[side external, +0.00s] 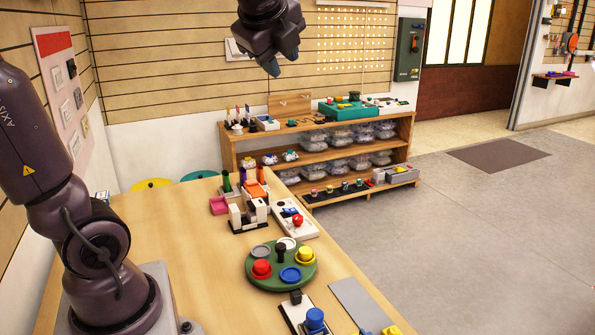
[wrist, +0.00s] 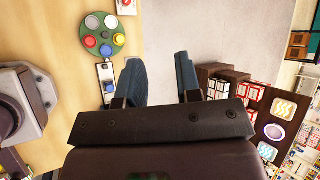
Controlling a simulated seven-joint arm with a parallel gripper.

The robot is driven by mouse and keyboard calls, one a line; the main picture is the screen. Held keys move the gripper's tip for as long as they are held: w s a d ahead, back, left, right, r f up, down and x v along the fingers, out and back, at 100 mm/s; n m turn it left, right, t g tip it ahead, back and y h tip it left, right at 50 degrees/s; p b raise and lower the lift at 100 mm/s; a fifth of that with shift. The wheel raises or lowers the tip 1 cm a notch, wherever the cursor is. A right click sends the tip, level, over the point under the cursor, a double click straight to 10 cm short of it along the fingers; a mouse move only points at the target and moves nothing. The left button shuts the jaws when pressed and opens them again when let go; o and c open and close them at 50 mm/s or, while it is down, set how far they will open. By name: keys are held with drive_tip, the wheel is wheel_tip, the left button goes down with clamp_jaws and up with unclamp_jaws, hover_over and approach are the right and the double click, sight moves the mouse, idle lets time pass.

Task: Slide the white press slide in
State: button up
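A white blocky device with black parts, which looks like the white press (side external: 248,216), stands on the wooden table near its far end. Its slide is too small to tell apart from its body, and I cannot tell how far in it sits. My gripper (side external: 281,60) is high in the air above the far part of the table, well apart from the press. In the wrist view my gripper (wrist: 158,80) has its two blue-grey fingers spread wide with nothing between them. I cannot make out the press in the wrist view.
A green round board (side external: 262,284) with coloured knobs lies nearer on the table (side external: 190,270). A white panel with a red button (side external: 297,219) is right of the press, and a pink block (side external: 219,205) is left. A shelf unit (side external: 320,167) stands behind.

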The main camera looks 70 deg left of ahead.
drive_tip(key=w+f+n+g+h, duration=0.2)
drive_tip(key=w+f+n, duration=0.2)
drive_tip(key=f, duration=0.5)
drive_tip(key=n+g+h, duration=0.5)
drive_tip(key=n+g, duration=0.3)
drive_tip(key=n, duration=0.3)
approach(296, 293)
drive_tip(key=x, duration=0.9)
drive_tip(key=shift+f, duration=0.1)
